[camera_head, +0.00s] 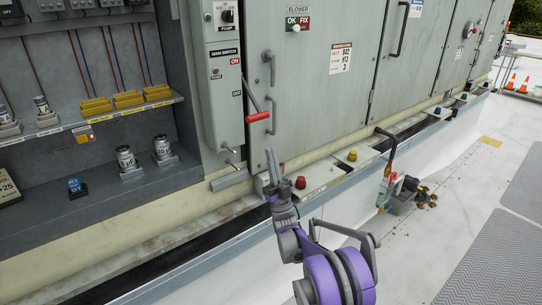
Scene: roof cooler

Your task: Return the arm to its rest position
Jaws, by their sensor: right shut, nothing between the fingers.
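My right gripper (273,163) is at the lower middle of the head view, at the end of my purple and grey right arm (335,272). Its fingers point up and are shut with nothing between them. It appears in front of the cooler's lower ledge, below a lever with a red grip (258,117). I cannot tell how far it is from the ledge. My left gripper is out of view.
The grey cooler cabinet (303,110) fills the back. An open shelf bay (80,165) at left holds small canisters and yellow bins (128,100). A pump-like device (400,192) stands on the white roof at right. Grey walkway mats (500,255) lie beyond.

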